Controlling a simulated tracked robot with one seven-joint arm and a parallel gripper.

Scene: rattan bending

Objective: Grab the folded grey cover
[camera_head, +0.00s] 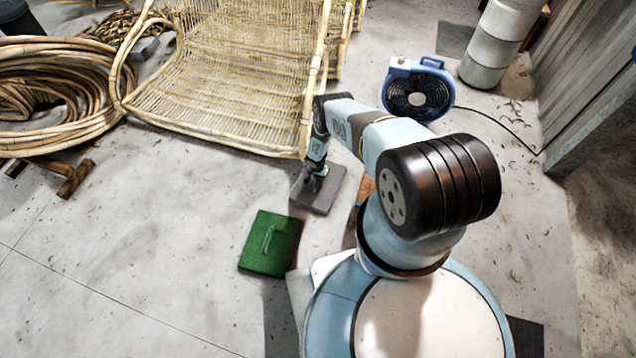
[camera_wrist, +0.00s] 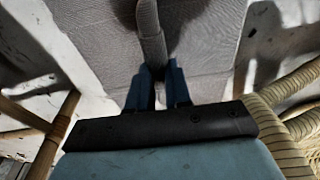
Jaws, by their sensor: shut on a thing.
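The folded grey cover (camera_head: 316,200) lies flat on the concrete floor in front of the rattan frame, below my arm's end in the head view. In the wrist view its grey woven surface (camera_wrist: 95,45) fills the upper middle, with a raised grey ridge or grip running up its centre. My gripper (camera_wrist: 158,76) is shut on this ridge, one blue finger on each side. In the head view my gripper (camera_head: 316,170) is over the cover, its fingertips small and partly hidden. I cannot tell whether the cover is off the floor.
A green folded piece (camera_head: 270,244) with a similar grip lies nearer my base. The large rattan frame (camera_head: 235,90) stands just behind the cover. A blue fan (camera_head: 418,92) with a cable stands at the right, and rattan coils (camera_head: 45,85) lie left. The left foreground floor is clear.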

